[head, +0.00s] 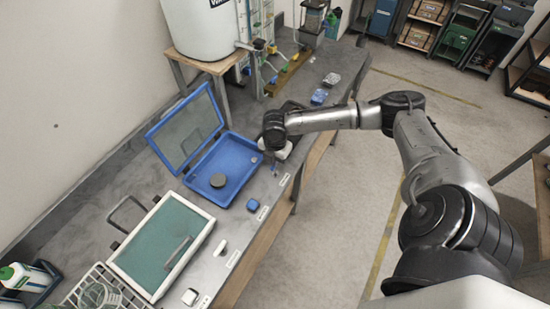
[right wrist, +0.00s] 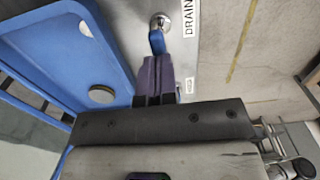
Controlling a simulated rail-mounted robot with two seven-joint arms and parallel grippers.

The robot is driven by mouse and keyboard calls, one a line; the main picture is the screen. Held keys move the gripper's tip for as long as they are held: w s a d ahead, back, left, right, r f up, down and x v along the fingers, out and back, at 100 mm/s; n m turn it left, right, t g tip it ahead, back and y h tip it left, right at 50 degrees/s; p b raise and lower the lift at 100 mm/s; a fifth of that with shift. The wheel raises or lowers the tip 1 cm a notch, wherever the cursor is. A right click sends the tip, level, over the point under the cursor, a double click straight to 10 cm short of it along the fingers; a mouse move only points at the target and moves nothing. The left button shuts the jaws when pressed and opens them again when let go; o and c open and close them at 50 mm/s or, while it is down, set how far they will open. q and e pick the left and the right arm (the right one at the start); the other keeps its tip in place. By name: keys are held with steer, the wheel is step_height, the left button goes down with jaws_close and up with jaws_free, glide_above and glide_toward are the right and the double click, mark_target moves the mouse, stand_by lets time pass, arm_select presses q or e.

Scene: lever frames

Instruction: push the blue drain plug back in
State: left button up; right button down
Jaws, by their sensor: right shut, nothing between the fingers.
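The blue drain plug (right wrist: 156,41) shows in the right wrist view. It meets a round chrome fitting (right wrist: 161,21) on the grey bench, beside a white label reading "DRAIN" (right wrist: 189,18). My right gripper (right wrist: 156,58) is shut and empty. Its fingertips are right at the plug's near end; I cannot tell whether they touch it. In the head view my right gripper (head: 274,168) points down at the bench's front strip, right of the blue tray, and the plug is too small there to make out. My left gripper is not in view.
An open blue lidded tray (head: 240,187) with a dark disc (head: 218,180) lies beside the gripper. A blue block (head: 253,205) sits nearer along the labelled front edge. A green-topped board (head: 150,255) is further left. A white tank (head: 203,28) stands at the back.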

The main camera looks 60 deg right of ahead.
step_height(320, 180, down, 3)
steer(key=shift+d+f, duration=0.1)
steer(key=shift+f, duration=0.2)
steer(key=shift+s, duration=0.1)
step_height(320, 180, up, 5)
steer(key=p, duration=0.5)
steer(key=shift+f+p, duration=0.15)
steer(key=shift+p, duration=0.25)
step_height(320, 180, up, 10)
